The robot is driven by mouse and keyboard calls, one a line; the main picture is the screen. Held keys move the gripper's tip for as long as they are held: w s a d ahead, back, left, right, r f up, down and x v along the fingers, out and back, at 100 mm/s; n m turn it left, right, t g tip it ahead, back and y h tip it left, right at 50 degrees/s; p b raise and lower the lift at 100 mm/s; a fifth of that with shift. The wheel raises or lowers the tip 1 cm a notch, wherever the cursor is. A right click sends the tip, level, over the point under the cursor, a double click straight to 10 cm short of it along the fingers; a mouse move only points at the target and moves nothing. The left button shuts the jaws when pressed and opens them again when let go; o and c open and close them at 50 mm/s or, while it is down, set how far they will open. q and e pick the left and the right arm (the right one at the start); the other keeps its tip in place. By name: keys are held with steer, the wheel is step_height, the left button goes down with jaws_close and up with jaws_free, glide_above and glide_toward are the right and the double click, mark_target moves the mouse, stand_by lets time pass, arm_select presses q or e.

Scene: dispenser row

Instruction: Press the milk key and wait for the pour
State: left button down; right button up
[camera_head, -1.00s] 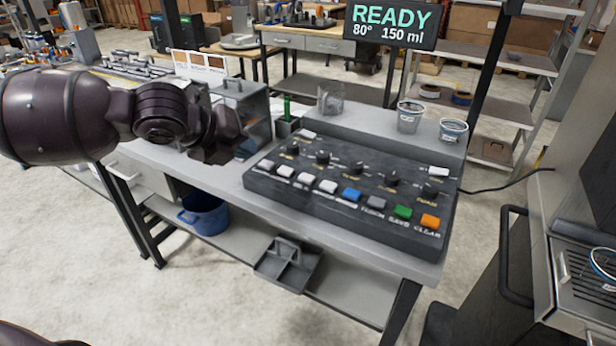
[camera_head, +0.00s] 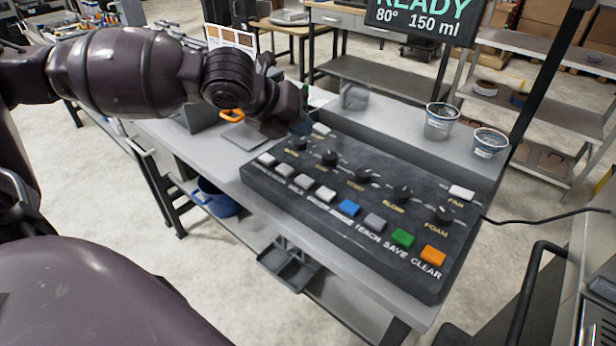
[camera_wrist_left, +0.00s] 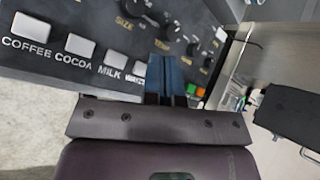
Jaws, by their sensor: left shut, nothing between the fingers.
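The dark control panel (camera_head: 370,190) lies on the grey table, with a front row of keys. The milk key (camera_head: 305,181) is the third white key from the left; in the left wrist view the key labelled MILK (camera_wrist_left: 118,55) shows clearly. My left gripper (camera_head: 302,122) is above the panel's back left corner, its tip partly hidden by the arm. In the left wrist view its blue fingers (camera_wrist_left: 166,82) are together and empty, right of the milk key in the picture. The display (camera_head: 420,18) reads READY, 80°, 150 ml. My right gripper is not in view.
Knobs such as the foam knob (camera_head: 444,214) stand up behind the keys. Two cups (camera_head: 441,120) (camera_head: 490,142) and a clear container (camera_head: 355,95) stand on the ledge behind the panel. A blue bucket (camera_head: 216,199) sits on the lower shelf.

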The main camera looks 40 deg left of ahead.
arm_select(q)
steer(key=f, duration=0.1)
steer(key=b, duration=0.3)
glide_above(302, 178)
step_height(302, 178, down, 6)
steer(key=shift+r, duration=0.1)
steer(key=shift+f+b, duration=0.35)
steer(key=shift+f, duration=0.6)
stand_by(0.4)
stand_by(0.7)
steer(key=shift+s+f, duration=0.1)
steer(key=shift+f, duration=0.1)
steer(key=shift+f, duration=0.3)
